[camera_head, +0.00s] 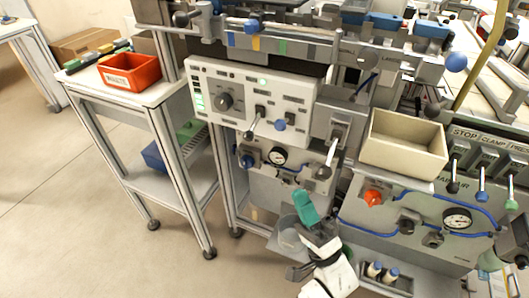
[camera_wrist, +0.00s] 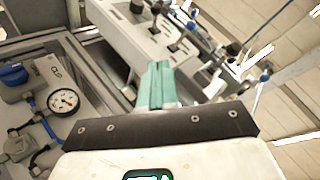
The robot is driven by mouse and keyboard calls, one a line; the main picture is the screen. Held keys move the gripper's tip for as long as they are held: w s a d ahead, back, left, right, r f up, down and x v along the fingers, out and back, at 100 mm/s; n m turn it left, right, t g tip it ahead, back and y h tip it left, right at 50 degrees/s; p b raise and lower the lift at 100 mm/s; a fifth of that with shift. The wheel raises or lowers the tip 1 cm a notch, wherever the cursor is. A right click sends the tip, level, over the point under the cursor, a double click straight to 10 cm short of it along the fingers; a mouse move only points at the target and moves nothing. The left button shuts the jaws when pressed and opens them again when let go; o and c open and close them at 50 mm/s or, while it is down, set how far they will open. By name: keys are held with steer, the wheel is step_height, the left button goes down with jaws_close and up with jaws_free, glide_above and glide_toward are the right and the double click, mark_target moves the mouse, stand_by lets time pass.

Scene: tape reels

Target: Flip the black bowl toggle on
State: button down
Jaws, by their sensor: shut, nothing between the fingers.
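My gripper (camera_head: 304,207) has teal fingers pressed together, empty, in front of the machine's lower cabinet; it also shows in the wrist view (camera_wrist: 160,84). Several toggles are in view, and I cannot tell for sure which is the black bowl toggle. A lever with a dark rounded end (camera_head: 323,173) hangs down from a small plate, above and right of my gripper and apart from it. A dark-tipped toggle (camera_head: 249,134) and a blue-tipped toggle (camera_head: 280,125) are on the white control panel (camera_head: 208,76). A black-tipped toggle (camera_head: 453,187) is under the STOP label at right.
A beige bin (camera_head: 403,146) stands at right above an orange knob (camera_head: 373,198). A side table with a red bin (camera_head: 130,74) stands at left. Floor at lower left is clear.

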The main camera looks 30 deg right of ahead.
steer(key=p, duration=0.2)
glide_toward(253, 128)
steer(key=w+d+r, duration=0.1)
steer(key=d+r, duration=0.1)
steer(key=d, duration=0.1)
steer(key=shift+w+a+r, duration=0.3)
steer(key=shift+w+a, duration=0.05)
steer(key=shift+a, duration=0.2)
steer(key=shift+w+a+r, duration=0.25)
steer(key=shift+w+a, duration=0.1)
steer(key=shift+a, duration=0.25)
steer(key=shift+w+a+r, duration=0.3)
steer(key=shift+w+a, duration=0.05)
steer(key=shift+a, duration=0.2)
steer(key=shift+r, duration=0.1)
